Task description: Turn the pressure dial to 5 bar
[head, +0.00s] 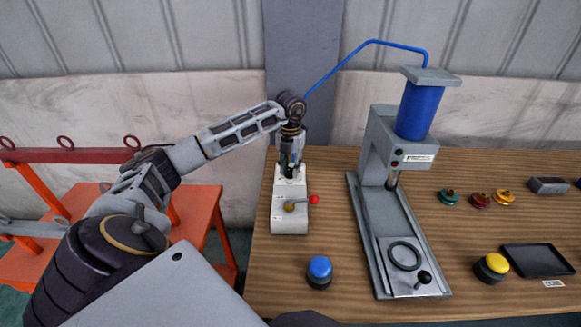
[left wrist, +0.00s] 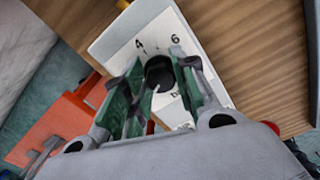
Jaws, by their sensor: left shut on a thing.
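The pressure dial is a black round knob (left wrist: 159,72) on the white face of a small control box (head: 290,222). In the left wrist view the numbers 4 and 6 show on the face beyond the knob, to its left and right. My left gripper (head: 289,168) reaches down over the far end of the box. In the left wrist view its green-padded fingers (left wrist: 157,74) stand on both sides of the knob and are shut on it. The gripper mostly hides the dial in the head view. I cannot read the dial's setting. My right gripper is not in view.
The box also carries a red-tipped lever (head: 313,199). A press with a blue cylinder (head: 416,110) stands to its right on the wooden table (head: 330,200). A blue button (head: 320,268) stands in front. Coloured parts (head: 479,199) and a dark tray (head: 538,261) lie farther right.

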